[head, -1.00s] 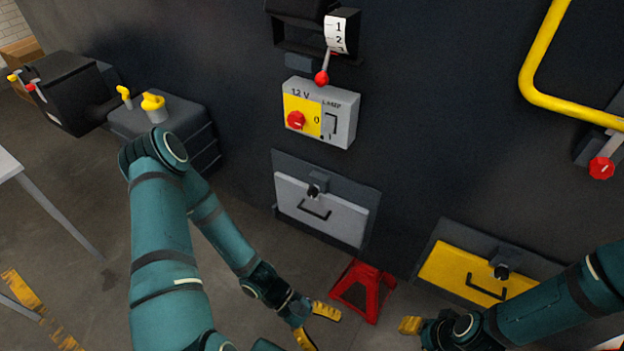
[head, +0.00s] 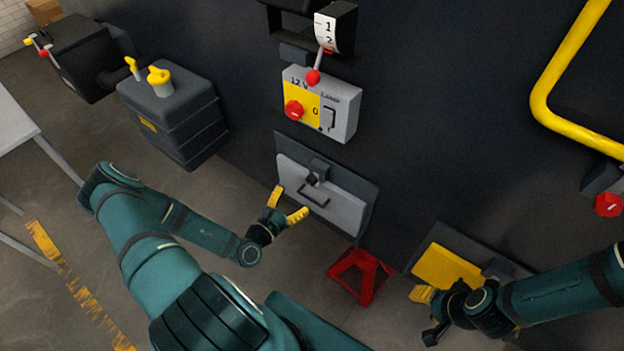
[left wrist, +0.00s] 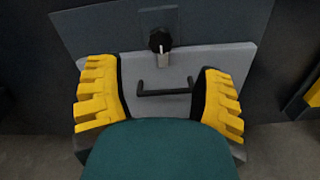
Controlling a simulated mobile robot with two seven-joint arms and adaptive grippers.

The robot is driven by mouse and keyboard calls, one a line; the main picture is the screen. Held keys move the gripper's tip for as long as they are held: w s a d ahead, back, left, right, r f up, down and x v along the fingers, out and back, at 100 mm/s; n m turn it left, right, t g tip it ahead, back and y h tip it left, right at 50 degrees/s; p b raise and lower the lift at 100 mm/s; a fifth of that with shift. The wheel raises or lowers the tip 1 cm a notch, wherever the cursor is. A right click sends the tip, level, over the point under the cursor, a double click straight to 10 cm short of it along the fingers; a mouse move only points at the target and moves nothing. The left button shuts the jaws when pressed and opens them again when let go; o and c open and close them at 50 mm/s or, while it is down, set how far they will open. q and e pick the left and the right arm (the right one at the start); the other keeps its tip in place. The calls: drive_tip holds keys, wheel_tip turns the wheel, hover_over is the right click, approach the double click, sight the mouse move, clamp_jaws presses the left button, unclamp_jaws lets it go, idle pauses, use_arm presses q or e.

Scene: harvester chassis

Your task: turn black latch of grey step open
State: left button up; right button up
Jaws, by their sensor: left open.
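The grey step (head: 335,202) is a light grey panel on a dark plate on the chassis wall, with a black handle (head: 313,195). Its black latch (head: 313,178) sits at the panel's top edge, above the handle. In the left wrist view the latch (left wrist: 160,40) is a round black knob with a pale tab pointing down. My left gripper (head: 284,205) is open and empty, in front of the step's left part, its yellow fingers toward the panel. In the left wrist view its fingers frame the handle (left wrist: 164,92), below the latch. My right gripper (head: 428,312) is at the lower right, partly hidden.
A yellow step (head: 440,266) lies behind my right arm. A red jack stand (head: 362,276) stands on the floor between the steps. A 12 V switch box (head: 322,104) is above the grey step. A dark tank (head: 172,118) with yellow caps stands at left.

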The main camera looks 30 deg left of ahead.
sight(310, 182)
use_arm(q)
drive_tip(key=w, duration=0.6)
drive_tip(key=w+b, duration=0.1)
drive_tip(key=w, duration=0.2)
drive_tip(key=shift+w+d, duration=0.2)
drive_tip(key=shift+d, duration=0.2)
clamp_jaws()
